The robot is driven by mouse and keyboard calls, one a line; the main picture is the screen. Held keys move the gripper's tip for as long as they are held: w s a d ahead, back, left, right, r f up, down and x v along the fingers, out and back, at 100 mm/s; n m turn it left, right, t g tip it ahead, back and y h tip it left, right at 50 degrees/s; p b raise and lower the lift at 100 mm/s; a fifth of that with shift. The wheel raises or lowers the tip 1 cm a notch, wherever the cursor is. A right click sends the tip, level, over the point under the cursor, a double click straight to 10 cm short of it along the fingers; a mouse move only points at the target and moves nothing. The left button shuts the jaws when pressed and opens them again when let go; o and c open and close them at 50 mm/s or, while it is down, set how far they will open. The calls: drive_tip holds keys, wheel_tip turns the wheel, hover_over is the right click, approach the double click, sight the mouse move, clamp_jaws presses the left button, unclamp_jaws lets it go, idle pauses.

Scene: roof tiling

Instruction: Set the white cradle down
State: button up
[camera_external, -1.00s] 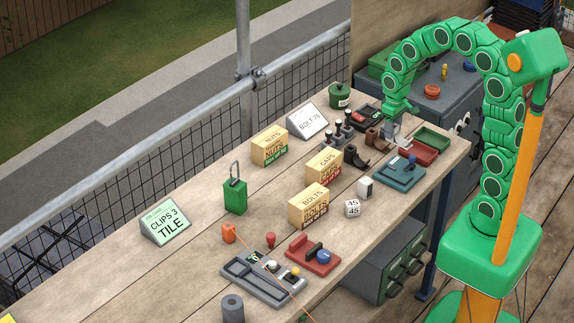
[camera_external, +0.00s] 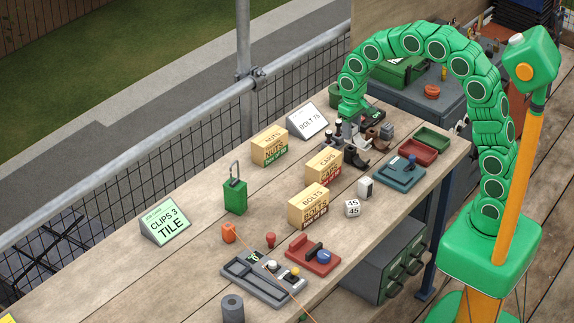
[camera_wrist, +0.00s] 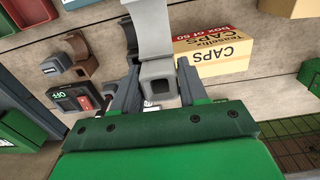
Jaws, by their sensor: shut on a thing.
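The white cradle (camera_wrist: 152,42) shows in the wrist view as a pale curved piece with a grey square block at its near end. My gripper (camera_wrist: 158,88) is shut on that block, with a finger on each side. In the external view my gripper (camera_external: 351,114) is low over the far part of the bench, beside the row of small parts, and mostly hides the cradle. I cannot tell whether the cradle touches the bench. A brown cradle (camera_external: 373,138) and a black cradle (camera_external: 355,159) stand close by.
A switch box marked OFF (camera_wrist: 72,99) lies left of my gripper in the wrist view. The CAPS box (camera_external: 323,163), NUTS box (camera_external: 269,147) and BOLT 75 sign (camera_external: 308,121) stand nearby. Red (camera_external: 418,152) and green (camera_external: 433,138) trays are to the right.

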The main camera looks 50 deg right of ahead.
drive_tip(key=w+a, duration=0.1)
drive_tip(key=a, duration=0.1)
drive_tip(key=w+a, duration=0.1)
drive_tip(key=a, duration=0.2)
drive_tip(key=w+a, duration=0.2)
drive_tip(key=a, duration=0.1)
drive_tip(key=w+a, duration=0.3)
drive_tip(key=a, duration=1)
drive_tip(key=shift+w+a+f, duration=0.75)
drive_tip(key=shift+w+f, duration=0.85)
drive_tip(key=shift+w, duration=0.4)
drive_tip(key=shift+w+a+f, duration=0.8)
drive_tip(key=shift+w+f, duration=0.85)
drive_tip(key=shift+w, duration=0.35)
drive_tip(key=shift+w+a+f, duration=0.75)
drive_tip(key=shift+w+f, duration=0.85)
drive_tip(key=shift+w, duration=0.4)
drive_tip(key=shift+f, duration=0.1)
drive_tip(key=shift+w+a+f, duration=0.1)
drive_tip(key=shift+w+f, duration=0.15)
drive_tip(key=shift+f, duration=1.55)
drive_tip(key=shift+f, duration=0.1)
